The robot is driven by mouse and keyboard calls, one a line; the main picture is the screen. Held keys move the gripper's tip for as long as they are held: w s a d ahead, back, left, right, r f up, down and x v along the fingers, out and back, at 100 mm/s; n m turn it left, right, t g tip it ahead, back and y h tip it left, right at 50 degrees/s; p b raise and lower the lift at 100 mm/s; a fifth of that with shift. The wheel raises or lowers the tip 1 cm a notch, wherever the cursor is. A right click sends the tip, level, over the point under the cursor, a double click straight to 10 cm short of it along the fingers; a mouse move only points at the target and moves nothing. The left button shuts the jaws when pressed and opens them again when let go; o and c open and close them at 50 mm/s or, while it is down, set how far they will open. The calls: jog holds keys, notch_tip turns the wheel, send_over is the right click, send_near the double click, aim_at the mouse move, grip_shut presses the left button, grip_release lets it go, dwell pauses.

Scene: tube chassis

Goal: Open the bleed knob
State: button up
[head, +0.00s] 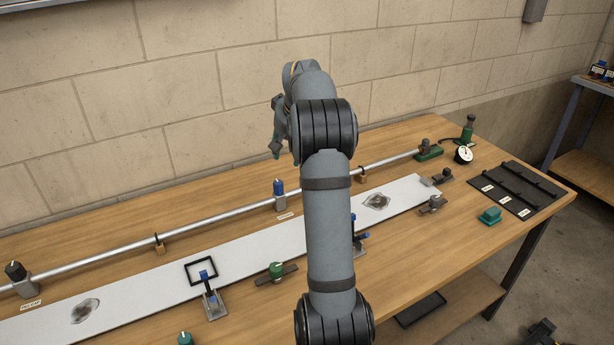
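Several knobs stand along the bench, and I cannot tell which is the bleed knob because the labels are too small to read. A blue-topped knob (278,187) sits on a grey block on the long metal tube (215,226), with a small label near it. A black knob (15,271) sits on the tube's left end. A green knob (276,268) is on a dark bar in front of the white strip. My gripper (276,143) is raised above the bench, partly hidden by my wrist, and appears apart from the knobs. Its finger opening is unclear.
A white strip (150,285) runs along the wooden bench (420,270). A gauge (463,155), green cylinder (468,127) and black tray (520,190) are at right. My arm hides the bench's middle.

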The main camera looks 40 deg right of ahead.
aim_at(278, 182)
jog(key=s+a+f+n+g+y, duration=0.1)
jog(key=a+n, duration=0.2)
jog(key=a, duration=0.1)
jog(key=x, duration=0.6)
jog(key=b+x, duration=0.1)
jog(key=x, duration=0.1)
jog(key=shift+s+f, duration=0.15)
jog(key=shift+f, duration=0.35)
jog(key=shift+w+d+f, duration=0.1)
jog(key=shift+w+f, duration=0.2)
jog(key=shift+f, duration=0.3)
jog(key=shift+c, duration=0.4)
